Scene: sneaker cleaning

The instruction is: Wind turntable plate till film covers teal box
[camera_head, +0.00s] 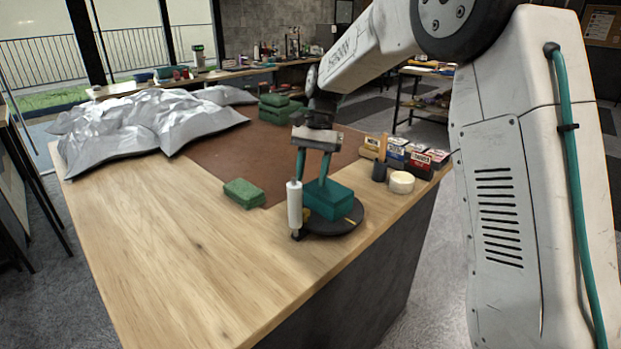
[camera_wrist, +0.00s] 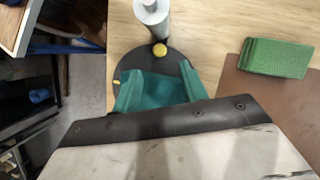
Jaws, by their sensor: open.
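The teal box (camera_head: 328,199) sits on the dark round turntable plate (camera_head: 345,226) near the table's right edge. In the wrist view the box (camera_wrist: 160,90) lies on the plate (camera_wrist: 142,62) between my fingers. A white film roll (camera_head: 294,205) stands upright at the plate's left edge; it also shows in the wrist view (camera_wrist: 152,18). I cannot make out film on the box. A yellow knob (camera_wrist: 159,49) shows on the plate near the roll. My gripper (camera_head: 314,180) is open, pointing down, its teal fingers over the box. Whether they touch it, I cannot tell.
A green box (camera_head: 244,193) lies left of the roll; several more green boxes (camera_head: 280,107) are stacked behind. Small cartons (camera_head: 413,157) and a tape roll (camera_head: 402,182) stand to the right. Silver bags (camera_head: 150,120) fill the back left. The front wooden tabletop (camera_head: 180,250) is clear.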

